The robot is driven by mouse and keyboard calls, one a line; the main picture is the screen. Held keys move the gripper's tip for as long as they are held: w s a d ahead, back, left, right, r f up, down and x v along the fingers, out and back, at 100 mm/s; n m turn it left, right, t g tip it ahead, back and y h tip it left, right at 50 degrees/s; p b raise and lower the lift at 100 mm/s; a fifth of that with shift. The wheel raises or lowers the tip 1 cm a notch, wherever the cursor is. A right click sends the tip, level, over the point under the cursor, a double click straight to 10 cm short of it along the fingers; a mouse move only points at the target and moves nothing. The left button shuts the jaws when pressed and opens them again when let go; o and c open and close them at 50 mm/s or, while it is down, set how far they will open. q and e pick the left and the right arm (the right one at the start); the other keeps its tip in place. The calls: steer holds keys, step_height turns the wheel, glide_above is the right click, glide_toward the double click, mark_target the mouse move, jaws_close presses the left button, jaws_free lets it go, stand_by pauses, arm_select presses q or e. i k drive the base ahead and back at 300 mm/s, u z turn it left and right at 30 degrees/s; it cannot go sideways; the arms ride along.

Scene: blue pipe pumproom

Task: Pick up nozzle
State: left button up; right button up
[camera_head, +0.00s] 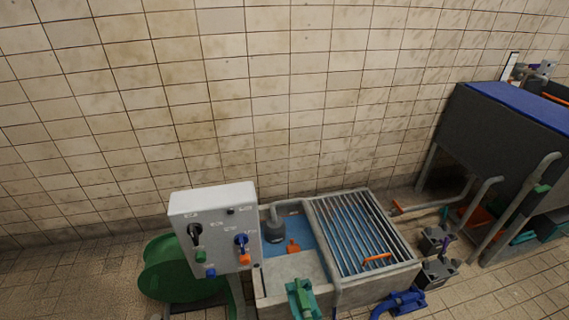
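I cannot clearly identify a nozzle in the head view. A small orange piece (293,246) lies in the blue basin, and its exact shape is too small to tell. A grey and purple fitting (541,70) sits on the blue-topped table at the upper right, and it is also too small to name. Neither of my grippers is in view.
A grey control box (213,222) with knobs stands before a green rounded tank (172,268). A concrete basin (292,268) has a metal grate (352,232) with an orange handle. The blue-topped table (520,103) stands right, with pipes and small pumps (437,272) nearby.

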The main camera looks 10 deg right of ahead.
mark_target(303, 301)
steer(key=z, duration=1.8)
steer(key=i, duration=0.8)
steer(key=u, duration=0.4)
